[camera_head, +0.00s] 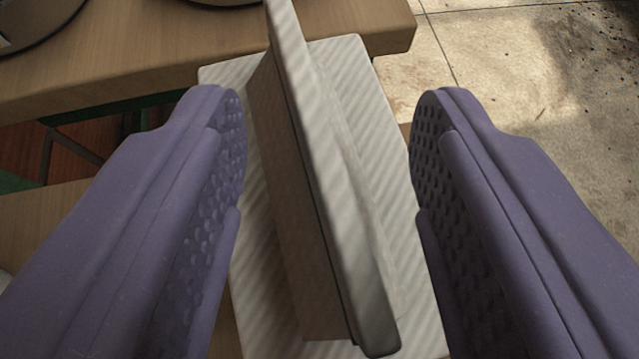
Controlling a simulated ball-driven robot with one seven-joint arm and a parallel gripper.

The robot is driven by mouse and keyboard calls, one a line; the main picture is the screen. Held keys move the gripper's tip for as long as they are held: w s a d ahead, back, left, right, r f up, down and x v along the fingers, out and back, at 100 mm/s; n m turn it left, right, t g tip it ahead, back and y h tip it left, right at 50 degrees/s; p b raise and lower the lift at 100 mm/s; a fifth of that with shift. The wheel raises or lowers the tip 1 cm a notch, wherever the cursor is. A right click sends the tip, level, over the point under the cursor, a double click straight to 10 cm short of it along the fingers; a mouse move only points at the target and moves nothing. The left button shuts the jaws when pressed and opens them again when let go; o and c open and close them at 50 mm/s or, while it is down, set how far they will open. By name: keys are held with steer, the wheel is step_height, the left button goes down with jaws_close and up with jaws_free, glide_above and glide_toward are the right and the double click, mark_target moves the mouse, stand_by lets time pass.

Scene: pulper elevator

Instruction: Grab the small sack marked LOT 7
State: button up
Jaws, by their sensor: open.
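My gripper (328,130) is open, with its two purple, dimpled fingers on either side of a thin upright slab (345,215). The slab has a pale striped edge and a brownish left face, leans a little, and stands on a flat pale striped base (265,310). Gaps show between the slab and both fingers, so nothing is gripped. No LOT 7 marking is visible, and I cannot tell whether this is the small sack. No other sack shows.
A wooden tabletop (375,30) lies behind, with dark round objects (35,22) on it at the upper left. A lower wooden surface (40,225) shows at left, with green framing between. Stained tile floor (560,75) is open at right.

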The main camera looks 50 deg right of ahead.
jaws_close()
stand_by(1.4)
